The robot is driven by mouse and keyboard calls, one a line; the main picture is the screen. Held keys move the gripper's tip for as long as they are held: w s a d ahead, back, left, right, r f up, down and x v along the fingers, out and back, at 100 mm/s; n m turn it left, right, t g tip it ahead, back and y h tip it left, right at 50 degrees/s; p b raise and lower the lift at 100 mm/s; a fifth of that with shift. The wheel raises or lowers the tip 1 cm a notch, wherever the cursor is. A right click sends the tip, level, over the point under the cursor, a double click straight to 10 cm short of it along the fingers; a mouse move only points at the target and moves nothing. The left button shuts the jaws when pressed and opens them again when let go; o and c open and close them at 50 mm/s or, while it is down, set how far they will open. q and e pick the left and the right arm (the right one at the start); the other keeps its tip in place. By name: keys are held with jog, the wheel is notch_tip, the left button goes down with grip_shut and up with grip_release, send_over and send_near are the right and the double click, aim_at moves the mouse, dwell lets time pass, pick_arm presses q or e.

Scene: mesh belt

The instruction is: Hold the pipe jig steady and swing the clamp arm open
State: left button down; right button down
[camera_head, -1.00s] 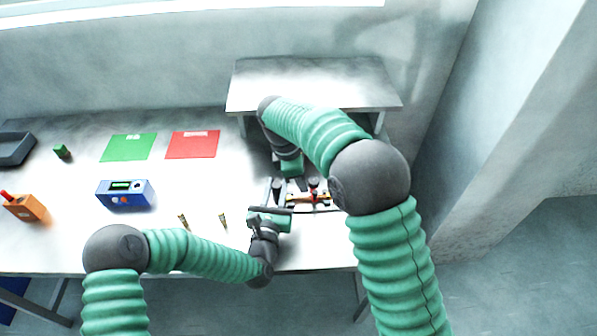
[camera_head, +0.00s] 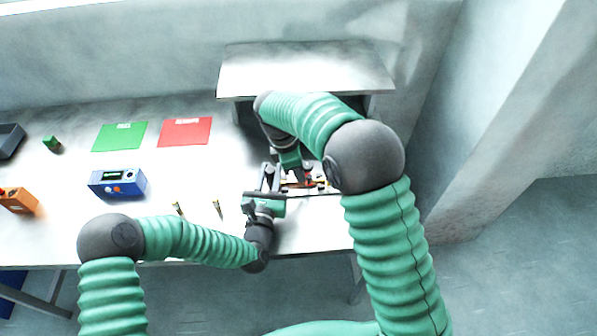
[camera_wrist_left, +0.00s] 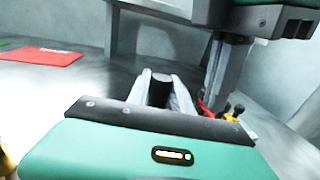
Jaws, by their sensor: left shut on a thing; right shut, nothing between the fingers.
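The pipe jig (camera_head: 320,187) lies on the table before the raised shelf, mostly hidden by my grippers and right arm. Its orange-brown piece and a red part show. In the left wrist view, red, yellow and black parts (camera_wrist_left: 232,113) show at the right. My left gripper (camera_head: 269,170) is shut at the jig's left end; its fingers (camera_wrist_left: 162,88) close on a dark upright post, apparently the jig's grip. My right gripper (camera_head: 298,174) is over the jig, shut and empty; its fingers (camera_wrist_left: 214,75) point down in the left wrist view. The clamp arm's angle cannot be told.
A raised grey shelf (camera_head: 305,70) stands behind the jig. Left are a red mat (camera_head: 185,132), a green mat (camera_head: 119,136), a blue device (camera_head: 118,184), an orange box (camera_head: 18,200), a green block (camera_head: 52,144) and two small brass-coloured pieces (camera_head: 217,208). The table between is clear.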

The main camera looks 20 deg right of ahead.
aim_at(312, 184)
jog(key=shift+s+d+n, duration=0.1)
jog(key=shift+d+n, duration=0.05)
jog(key=shift+n, duration=0.15)
jog(key=n, duration=0.1)
jog(key=s+d+n+t, duration=0.1)
jog(key=n, duration=0.1)
jog(key=shift+d, duration=0.15)
jog(key=n, duration=0.1)
jog(key=d+n, duration=0.1)
jog(key=n, duration=0.2)
jog(key=shift+s+d+t, duration=0.2)
jog(key=shift+d+t, duration=0.15)
jog(key=shift+t, duration=0.05)
jog(key=d+n, duration=0.1)
jog(key=n, duration=0.1)
jog(key=d+n+t+y, duration=0.1)
jog(key=n, duration=0.2)
jog(key=shift+w+d, duration=0.15)
jog(key=shift+w+d+n, duration=0.3)
jog(key=shift+d, duration=0.25)
jog(key=shift+d, duration=0.1)
jog(key=d+v, duration=0.1)
jog(key=v, duration=0.8)
jog(key=shift+s+r, duration=0.2)
jog(key=shift+r, duration=0.25)
